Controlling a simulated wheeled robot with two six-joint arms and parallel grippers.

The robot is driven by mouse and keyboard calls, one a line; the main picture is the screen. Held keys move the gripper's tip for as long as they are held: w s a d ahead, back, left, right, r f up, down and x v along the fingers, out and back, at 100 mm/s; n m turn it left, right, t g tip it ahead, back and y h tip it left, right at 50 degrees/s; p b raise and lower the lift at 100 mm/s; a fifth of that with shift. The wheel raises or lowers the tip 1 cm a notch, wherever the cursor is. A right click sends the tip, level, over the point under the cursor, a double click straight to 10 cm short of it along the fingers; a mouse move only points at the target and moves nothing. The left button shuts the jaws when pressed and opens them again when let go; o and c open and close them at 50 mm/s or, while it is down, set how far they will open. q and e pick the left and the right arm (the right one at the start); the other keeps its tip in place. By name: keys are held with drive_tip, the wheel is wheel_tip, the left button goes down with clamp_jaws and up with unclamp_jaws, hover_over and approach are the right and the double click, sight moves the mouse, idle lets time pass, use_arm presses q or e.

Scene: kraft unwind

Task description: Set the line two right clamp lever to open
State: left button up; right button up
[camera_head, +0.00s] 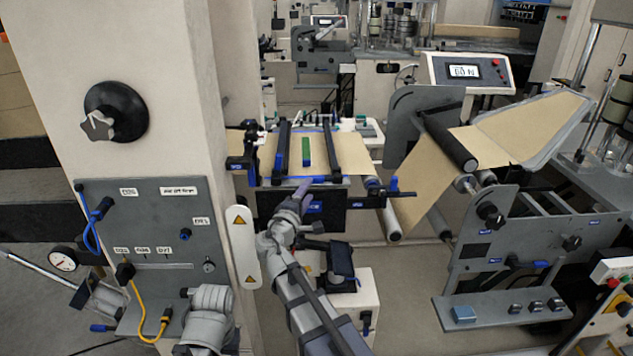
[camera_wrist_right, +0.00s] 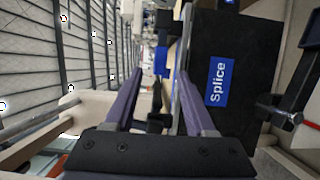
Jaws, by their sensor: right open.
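The splice table (camera_head: 310,157) has two dark clamp bars across the brown paper, a left bar (camera_head: 282,150) and a right bar (camera_head: 330,150). A dark lever with a blue end (camera_head: 393,190) sticks out at the table's right front corner; I cannot tell its setting. My right gripper (camera_head: 303,192) is in front of the table's black front panel (camera_head: 335,205). In the right wrist view my right gripper (camera_wrist_right: 160,75) is open, its purple fingers apart, beside the panel's blue Splice label (camera_wrist_right: 220,82). I see nothing clearly held.
A pillar with a grey control panel (camera_head: 150,240) and black knob (camera_head: 115,112) stands at the left. A paper roller (camera_head: 448,140) and grey side frame (camera_head: 510,235) stand at the right. A display box (camera_head: 465,72) is behind. Floor shows right of my right arm.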

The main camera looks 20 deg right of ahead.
sight(315, 182)
drive_tip(key=x, duration=0.7)
drive_tip(key=shift+w+d, duration=0.25)
drive_tip(key=shift+d, duration=0.05)
drive_tip(key=shift+c, duration=0.2)
clamp_jaws()
idle(1.0)
